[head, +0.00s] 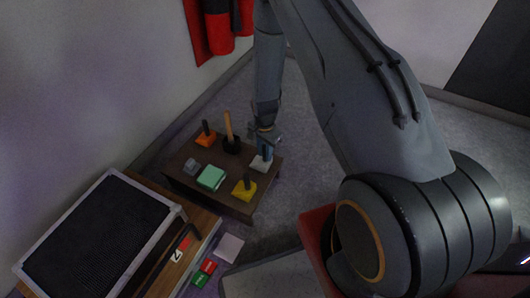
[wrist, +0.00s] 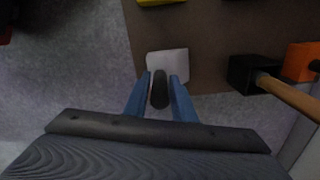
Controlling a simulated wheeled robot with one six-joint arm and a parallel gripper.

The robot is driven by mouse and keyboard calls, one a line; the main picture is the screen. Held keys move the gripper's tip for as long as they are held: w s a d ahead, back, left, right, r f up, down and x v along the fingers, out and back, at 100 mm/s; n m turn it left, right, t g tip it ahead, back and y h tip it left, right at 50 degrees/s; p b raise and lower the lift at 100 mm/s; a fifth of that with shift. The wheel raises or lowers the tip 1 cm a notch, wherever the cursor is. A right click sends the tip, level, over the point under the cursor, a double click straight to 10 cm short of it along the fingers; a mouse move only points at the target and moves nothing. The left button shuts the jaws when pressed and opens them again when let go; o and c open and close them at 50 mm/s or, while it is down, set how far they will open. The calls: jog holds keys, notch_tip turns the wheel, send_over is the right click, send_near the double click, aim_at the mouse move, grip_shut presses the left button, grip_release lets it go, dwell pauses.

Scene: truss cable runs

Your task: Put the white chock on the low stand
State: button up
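The white chock (head: 260,163) sits at the right edge of a low dark brown table (head: 239,205). In the wrist view the white chock (wrist: 168,63) shows a dark upright handle (wrist: 159,90). My gripper (head: 264,148) is right above the chock, pointing down. In the wrist view my gripper (wrist: 160,76) has a blue finger on either side of the handle, with a narrow gap at each side, so it looks open around it. I cannot tell which surface is the low stand; the brown table is low.
An orange chock (head: 206,138), a black one (head: 231,145) with a tall wooden handle, a yellow one (head: 244,189), a green block (head: 211,177) and a grey piece (head: 191,165) share the table. A wooden surface with a black mesh panel (head: 100,235) stands left. A pale square (head: 229,247) lies nearer.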

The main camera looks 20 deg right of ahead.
jog(key=shift+o, duration=1.1)
